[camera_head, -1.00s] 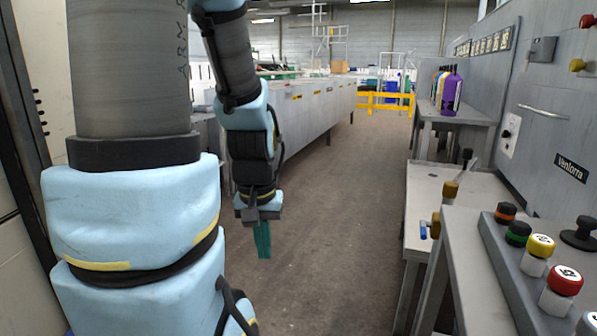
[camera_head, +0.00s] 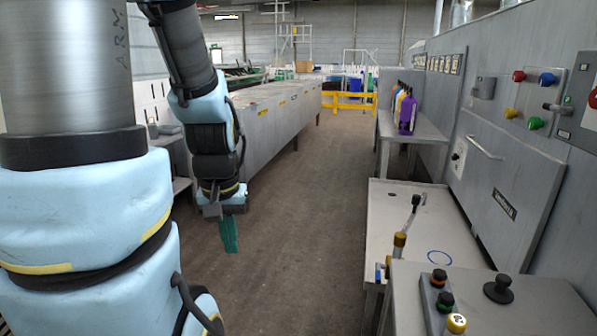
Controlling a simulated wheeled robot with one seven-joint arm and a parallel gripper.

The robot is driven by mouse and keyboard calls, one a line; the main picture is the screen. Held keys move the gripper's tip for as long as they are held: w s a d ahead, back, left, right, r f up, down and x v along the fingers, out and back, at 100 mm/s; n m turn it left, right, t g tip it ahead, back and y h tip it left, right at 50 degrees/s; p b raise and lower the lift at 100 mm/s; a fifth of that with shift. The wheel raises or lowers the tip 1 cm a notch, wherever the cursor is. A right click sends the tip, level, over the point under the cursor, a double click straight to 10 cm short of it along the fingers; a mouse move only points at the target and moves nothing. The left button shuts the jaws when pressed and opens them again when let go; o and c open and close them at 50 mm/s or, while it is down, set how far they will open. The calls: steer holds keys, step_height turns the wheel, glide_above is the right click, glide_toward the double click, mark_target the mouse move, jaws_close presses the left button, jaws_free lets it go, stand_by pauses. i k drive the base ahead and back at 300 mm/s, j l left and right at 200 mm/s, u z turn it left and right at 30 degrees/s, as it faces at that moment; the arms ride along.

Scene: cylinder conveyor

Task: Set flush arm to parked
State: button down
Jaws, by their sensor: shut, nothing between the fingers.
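A lever (camera_head: 408,225) with a black end and a brass-coloured base stands at the front edge of the low grey table on the right. It leans up and away; it may be the flush arm, but no readable label confirms this. A blue ring mark (camera_head: 439,257) lies on the tabletop to its right. My gripper (camera_head: 230,235) has green fingers and points down over the open floor at left centre. It is shut and empty, well left of the lever and apart from everything.
A button box (camera_head: 440,300) and a black knob (camera_head: 498,289) sit on the near grey cabinet. Coloured bottles (camera_head: 405,108) stand on a farther table. A long grey bench (camera_head: 270,120) lines the left. The floor aisle (camera_head: 290,220) between is clear.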

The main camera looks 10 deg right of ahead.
mark_target(399, 241)
steer(key=i+j, duration=0.15)
steer(key=i, duration=0.7)
